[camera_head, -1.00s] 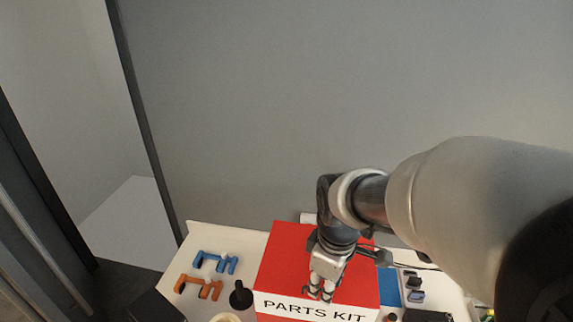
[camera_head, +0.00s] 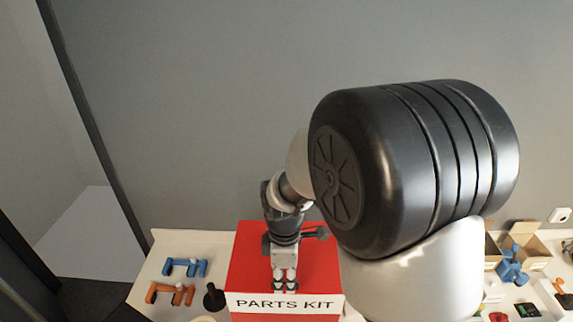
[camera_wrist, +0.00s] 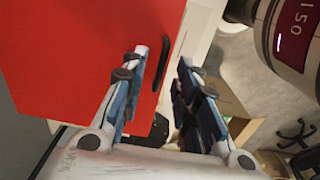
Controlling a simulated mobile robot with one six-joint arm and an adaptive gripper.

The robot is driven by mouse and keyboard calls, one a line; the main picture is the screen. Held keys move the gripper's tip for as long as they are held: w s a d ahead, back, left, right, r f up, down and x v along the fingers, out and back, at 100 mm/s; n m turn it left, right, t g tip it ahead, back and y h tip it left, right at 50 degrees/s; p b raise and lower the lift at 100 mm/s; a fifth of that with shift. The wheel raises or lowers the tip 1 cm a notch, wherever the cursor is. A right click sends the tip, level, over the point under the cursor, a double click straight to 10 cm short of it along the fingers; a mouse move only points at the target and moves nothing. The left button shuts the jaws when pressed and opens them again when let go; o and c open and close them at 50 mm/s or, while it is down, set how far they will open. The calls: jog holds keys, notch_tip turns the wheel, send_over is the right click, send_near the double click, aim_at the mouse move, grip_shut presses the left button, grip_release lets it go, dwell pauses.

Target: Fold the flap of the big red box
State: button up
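The big red box (camera_head: 250,262) stands on the white table in the head view. Its top looks red, and a white front strip (camera_head: 284,304) reads PARTS KIT. My gripper (camera_head: 285,288) points down over the front part of the red top in the head view. In the wrist view a flat red panel of the box (camera_wrist: 80,55) fills the upper left. My gripper's fingers (camera_wrist: 173,55) are apart, with nothing seen held between them. A dark curved piece shows between them by the panel's edge. I cannot tell whether a finger touches the box or which part is the flap.
Blue parts (camera_head: 185,267), orange parts (camera_head: 170,293) and a black knobbed piece (camera_head: 213,297) lie left of the box. Open cardboard boxes (camera_head: 540,248) and a blue object (camera_head: 512,265) are at right. My arm hides the table right of the red box. A grey wall stands behind.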

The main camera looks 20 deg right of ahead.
jog(key=shift+f+b, duration=0.7)
jog(key=shift+f, duration=0.55)
jog(key=shift+c, duration=0.4)
grip_shut()
